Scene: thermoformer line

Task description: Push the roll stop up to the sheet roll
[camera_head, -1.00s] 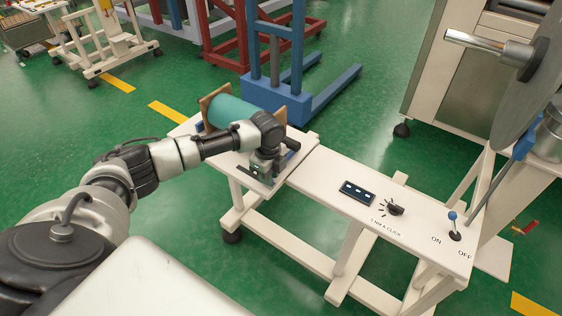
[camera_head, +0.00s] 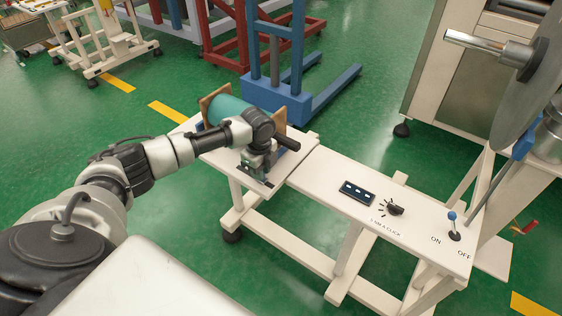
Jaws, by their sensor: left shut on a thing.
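The teal sheet roll (camera_head: 226,109) lies on the far end of the white bench (camera_head: 327,172), with brown boards at its two ends. My left gripper (camera_head: 257,170) points down at the near side of the roll, just above the bench top. It is shut on a small part low on the bench, which I take to be the roll stop; the jaws and wrist hide most of it. A dark slot or strip shows on the bench beneath. Whether the stop touches the roll cannot be seen. My right gripper is out of view.
The bench carries a dark display (camera_head: 357,193), a black knob (camera_head: 394,208) and a blue-tipped lever (camera_head: 453,225) to the right. A grey disc with a metal shaft (camera_head: 480,46) stands at upper right. A blue stand (camera_head: 280,92) is close behind the roll.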

